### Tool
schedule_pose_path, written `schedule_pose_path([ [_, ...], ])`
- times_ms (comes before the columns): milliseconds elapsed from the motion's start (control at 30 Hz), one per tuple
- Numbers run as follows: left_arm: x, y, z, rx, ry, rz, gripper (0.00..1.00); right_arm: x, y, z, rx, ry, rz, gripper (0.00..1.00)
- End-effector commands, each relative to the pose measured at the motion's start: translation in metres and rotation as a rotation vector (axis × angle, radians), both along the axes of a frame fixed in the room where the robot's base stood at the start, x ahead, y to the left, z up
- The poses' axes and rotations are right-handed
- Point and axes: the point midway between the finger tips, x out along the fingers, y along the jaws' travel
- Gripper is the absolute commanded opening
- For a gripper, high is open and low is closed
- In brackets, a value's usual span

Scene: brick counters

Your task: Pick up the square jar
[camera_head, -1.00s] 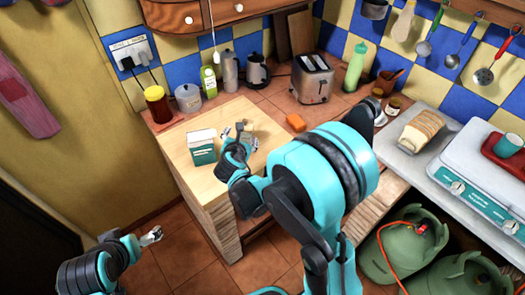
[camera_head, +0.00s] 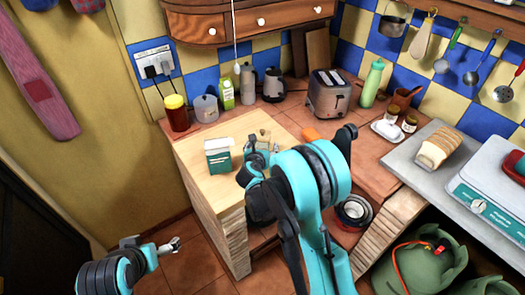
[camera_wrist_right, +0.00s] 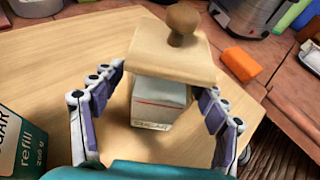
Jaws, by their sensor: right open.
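The square jar (camera_wrist_right: 162,100) has a pale body and a wide wooden lid with a round knob. It stands upright on the wooden counter. In the head view its lid (camera_head: 264,134) shows just behind my right gripper (camera_head: 262,149), which hides most of the body. In the right wrist view my right gripper (camera_wrist_right: 161,82) is open, with one finger on each side of the jar and visible gaps to its body. I cannot tell exactly how deep the fingers reach. My left gripper (camera_head: 172,245) is low at the left, away from the counter; its opening is unclear.
A teal and white sugar box (camera_head: 218,156) stands close to the left of the jar, near my right gripper. An orange block (camera_head: 310,134) lies to the right.

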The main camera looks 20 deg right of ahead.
Motion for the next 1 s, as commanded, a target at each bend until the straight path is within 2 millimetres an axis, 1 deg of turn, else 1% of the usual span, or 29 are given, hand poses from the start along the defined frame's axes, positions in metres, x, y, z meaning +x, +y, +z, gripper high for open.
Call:
schedule_pose_path([
  [133, 0.0, 0.0, 0.001, 0.0, 0.0, 0.0, 0.93, 0.0, 0.0, 0.001, 0.0, 0.0, 0.001, 0.74],
  [167, 0.0, 0.0, 0.001, 0.0, 0.0, 0.0, 0.93, 0.0, 0.0, 0.001, 0.0, 0.0, 0.001, 0.71],
  [200, 0.0, 0.0, 0.001, 0.0, 0.0, 0.0, 0.93, 0.0, 0.0, 0.001, 0.0, 0.0, 0.001, 0.61],
  [267, 0.0, 0.0, 0.001, 0.0, 0.0, 0.0, 0.93, 0.0, 0.0, 0.001, 0.0, 0.0, 0.001, 0.45],
  [300, 0.0, 0.0, 0.001, 0.0, 0.0, 0.0, 0.93, 0.0, 0.0, 0.001, 0.0, 0.0, 0.001, 0.35],
  [367, 0.0, 0.0, 0.001, 0.0, 0.0, 0.0, 0.93, 0.0, 0.0, 0.001, 0.0, 0.0, 0.001, 0.19],
  [400, 0.0, 0.0, 0.001, 0.0, 0.0, 0.0, 0.93, 0.0, 0.0, 0.001, 0.0, 0.0, 0.001, 0.08],
  [667, 0.0, 0.0, 0.001, 0.0, 0.0, 0.0, 0.93, 0.0, 0.0, 0.001, 0.0, 0.0, 0.001, 0.07],
  [767, 0.0, 0.0, 0.003, 0.0, 0.0, 0.0, 0.93, 0.0, 0.0, 0.005, 0.0, 0.0, 0.001, 0.07],
  [867, 0.0, 0.0, 0.007, 0.0, 0.0, 0.0, 0.93, 0.0, 0.0, 0.014, 0.0, 0.0, 0.001, 0.07],
  [1000, 0.0, 0.0, 0.018, 0.0, 0.0, 0.0, 0.93, 0.0, 0.0, 0.037, 0.0, 0.0, 0.001, 0.07],
])
